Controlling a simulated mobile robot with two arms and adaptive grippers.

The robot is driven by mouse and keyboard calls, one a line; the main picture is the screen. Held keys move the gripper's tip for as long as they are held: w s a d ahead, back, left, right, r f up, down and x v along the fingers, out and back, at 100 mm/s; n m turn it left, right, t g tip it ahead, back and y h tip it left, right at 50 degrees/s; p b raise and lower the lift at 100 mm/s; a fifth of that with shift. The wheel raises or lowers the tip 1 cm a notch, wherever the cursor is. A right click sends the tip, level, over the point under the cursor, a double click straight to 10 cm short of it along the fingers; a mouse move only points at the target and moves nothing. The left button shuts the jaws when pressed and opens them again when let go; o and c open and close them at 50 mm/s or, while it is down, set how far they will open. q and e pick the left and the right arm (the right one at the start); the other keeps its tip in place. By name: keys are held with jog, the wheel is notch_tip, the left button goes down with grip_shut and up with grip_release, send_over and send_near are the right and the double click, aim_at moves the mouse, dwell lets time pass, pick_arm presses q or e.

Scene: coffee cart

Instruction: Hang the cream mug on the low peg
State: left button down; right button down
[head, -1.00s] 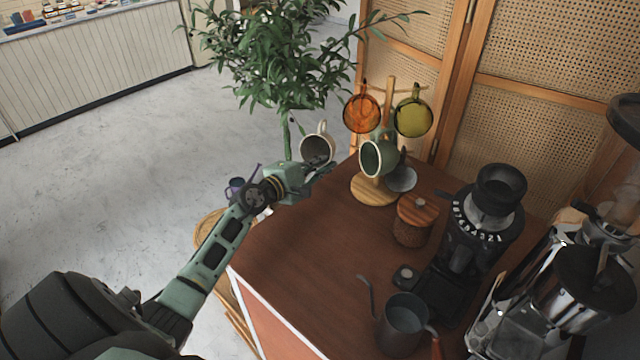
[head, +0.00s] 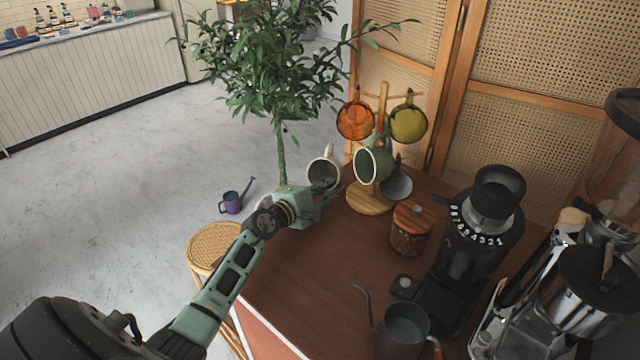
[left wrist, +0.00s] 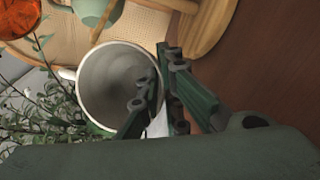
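The cream mug (head: 331,181) is left of the wooden mug stand (head: 361,203), held off the counter. Its mouth faces the camera and its handle points up in the head view. In the left wrist view the mug (left wrist: 98,82) shows its open mouth, handle at left. My left gripper (head: 333,192) is shut on the mug's wall, one finger inside the rim and one outside; the fingers also show in the left wrist view (left wrist: 160,98). A green mug (head: 365,166), an orange mug (head: 355,121), an olive mug (head: 408,123) and a grey mug (head: 398,187) are on the stand. I cannot make out the low peg clearly. My right gripper is out of view.
A wooden-lidded jar (head: 408,240), a black grinder (head: 470,240) and a kettle (head: 403,330) stand on the brown counter (head: 320,260). A plant (head: 275,70) stands behind the mug. A rattan stool (head: 212,245) and purple watering can (head: 231,203) are at left.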

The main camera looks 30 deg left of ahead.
pick_arm(q)
jog(key=shift+w+d, duration=0.45)
jog(key=shift+d, duration=0.4)
jog(key=shift+w+d+f+p, duration=0.2)
jog(key=shift+w+d, duration=0.1)
jog(key=shift+d, duration=0.3)
jog(key=shift+w+d+f+p, duration=0.15)
jog(key=shift+w+d, duration=0.15)
jog(key=shift+d, duration=0.35)
jog(key=shift+w+d+f+p, duration=0.1)
jog(key=shift+w+d+f, duration=0.15)
jog(key=shift+d, duration=0.35)
jog(key=shift+f, duration=0.15)
jog(key=shift+s+d, duration=0.1)
jog(key=c, duration=1.9)
grip_release()
jog(key=shift+o, duration=0.2)
jog(key=shift+f, duration=0.1)
jog(key=shift+f, duration=0.1)
